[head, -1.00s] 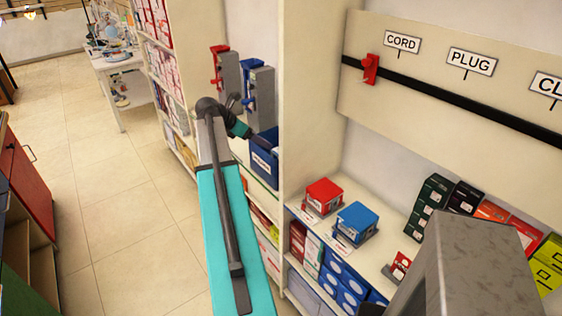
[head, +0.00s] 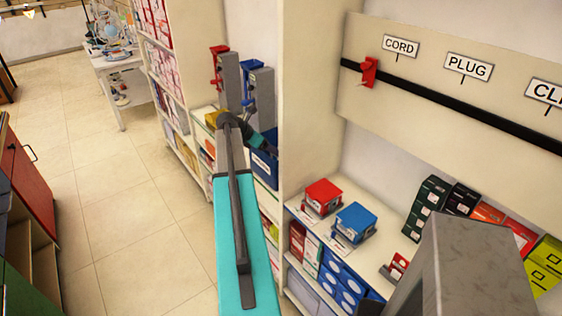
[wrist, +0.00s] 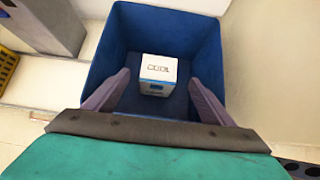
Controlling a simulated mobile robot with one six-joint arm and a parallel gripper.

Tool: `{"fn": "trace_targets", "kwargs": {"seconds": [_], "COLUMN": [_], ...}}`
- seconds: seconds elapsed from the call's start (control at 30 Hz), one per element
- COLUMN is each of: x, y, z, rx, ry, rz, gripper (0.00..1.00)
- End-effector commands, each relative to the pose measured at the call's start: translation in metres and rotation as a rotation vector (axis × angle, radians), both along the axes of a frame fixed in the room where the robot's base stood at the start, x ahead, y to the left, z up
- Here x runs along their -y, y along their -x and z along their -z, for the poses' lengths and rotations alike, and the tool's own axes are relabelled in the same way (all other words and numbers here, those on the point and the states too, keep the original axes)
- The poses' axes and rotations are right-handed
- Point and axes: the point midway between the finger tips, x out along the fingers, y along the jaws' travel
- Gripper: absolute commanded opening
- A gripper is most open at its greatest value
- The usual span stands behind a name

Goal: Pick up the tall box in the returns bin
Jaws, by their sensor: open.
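The blue returns bin (wrist: 115,40) fills the middle of the wrist view; in the head view it (head: 264,168) stands on the shelf, partly behind my arm. A white box (wrist: 158,72) with dark lettering on top and a blue band stands on the bin floor. It is seen from above, so its height is hard to judge. My gripper (wrist: 159,78) is open and empty, pointing down at the bin, with one finger on each side of the box in the picture. No contact with the box shows. In the head view my gripper (head: 265,140) is at the bin's top.
A grey dispenser with a blue part (head: 260,88) and one with a red part (head: 228,78) stand behind the bin. A yellow bin (wrist: 6,66) is to its left. A shelf panel (head: 310,90) rises close on its right. The aisle floor (head: 120,190) is clear.

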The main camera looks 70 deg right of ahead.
Motion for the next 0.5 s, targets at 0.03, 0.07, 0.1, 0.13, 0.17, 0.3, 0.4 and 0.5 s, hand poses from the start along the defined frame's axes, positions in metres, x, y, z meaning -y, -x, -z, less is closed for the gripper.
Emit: {"fn": "trace_targets", "kwargs": {"seconds": [0.03, 0.07, 0.1, 0.13, 0.17, 0.3, 0.4, 0.5], "x": [0.0, 0.0, 0.0, 0.0, 0.0, 0.002, 0.005, 0.01], "y": [0.0, 0.0, 0.0, 0.0, 0.0, 0.001, 0.002, 0.005], "z": [0.0, 0.0, 0.0, 0.0, 0.0, 0.001, 0.005, 0.012], "rx": [0.0, 0.0, 0.0, 0.0, 0.0, -0.001, -0.001, -0.002], "ry": [0.0, 0.0, 0.0, 0.0, 0.0, 0.0, 0.0, -0.002], "rz": [0.0, 0.0, 0.0, 0.0, 0.0, -0.001, -0.001, 0.0], "gripper": [0.77, 0.77, 0.77, 0.77, 0.77, 0.77, 0.77, 0.77]}}
